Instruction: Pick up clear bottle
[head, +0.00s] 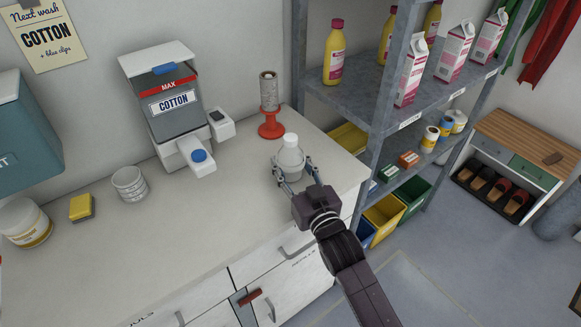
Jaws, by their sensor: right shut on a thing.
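The clear bottle (291,158) stands upright near the right end of the white counter, its white cap on top. My right gripper (292,176) reaches in from the lower right. Its two fingers are around the bottle, one on each side, and it is shut on it. The lower part of the bottle is partly hidden by the fingers. I cannot tell whether the base touches the counter. My left gripper is not in view.
A red stand with a spool (270,105) is just behind the bottle. A grey shelf (358,99) with yellow bottles and cartons stands close on the right. The counter's middle is clear.

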